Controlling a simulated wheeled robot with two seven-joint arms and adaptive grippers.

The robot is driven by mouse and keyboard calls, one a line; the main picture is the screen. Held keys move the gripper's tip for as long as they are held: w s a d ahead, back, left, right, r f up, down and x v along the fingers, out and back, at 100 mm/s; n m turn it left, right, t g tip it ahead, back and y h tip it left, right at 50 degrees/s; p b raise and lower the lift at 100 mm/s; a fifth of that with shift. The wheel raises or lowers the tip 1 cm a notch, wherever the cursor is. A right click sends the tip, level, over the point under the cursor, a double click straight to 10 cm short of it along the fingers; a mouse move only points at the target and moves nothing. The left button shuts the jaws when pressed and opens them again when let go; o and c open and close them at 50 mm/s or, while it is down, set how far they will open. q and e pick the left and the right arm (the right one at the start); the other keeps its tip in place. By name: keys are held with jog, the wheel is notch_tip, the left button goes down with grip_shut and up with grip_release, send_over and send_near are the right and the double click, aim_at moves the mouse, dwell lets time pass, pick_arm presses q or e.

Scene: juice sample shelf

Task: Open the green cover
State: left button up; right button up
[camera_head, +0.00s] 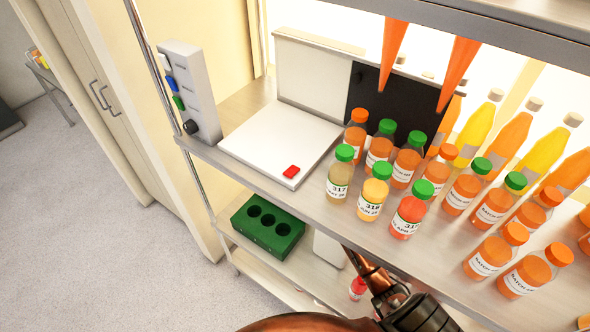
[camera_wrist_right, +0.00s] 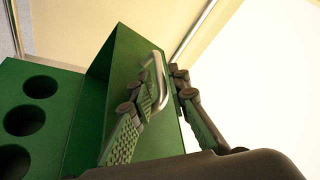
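The green block (camera_head: 268,228), with several round holes in its top, sits on the lower shelf in the head view. In the right wrist view the block (camera_wrist_right: 62,92) is at the left. Its green cover (camera_wrist_right: 128,62) stands raised beside the holes. A bent metal handle (camera_wrist_right: 159,82) is on the cover. My right gripper (camera_wrist_right: 163,85) has its fingertips close on both sides of the handle and looks shut on it. In the head view the fingertips are hidden; only my arm shows at the bottom. My left gripper is not in view.
The upper shelf (camera_head: 240,167) overhangs the lower one, close above my arm. Several bottles (camera_head: 410,210) crowd its right half. A white device with a red button (camera_head: 291,171) and a grey control box (camera_head: 189,95) stand at its left. A red-capped bottle (camera_head: 357,288) is low near my arm.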

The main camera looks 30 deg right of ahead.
jog(key=shift+w+a+f, duration=0.1)
jog(key=shift+w+f, duration=0.1)
jog(key=shift+w, duration=0.35)
grip_shut()
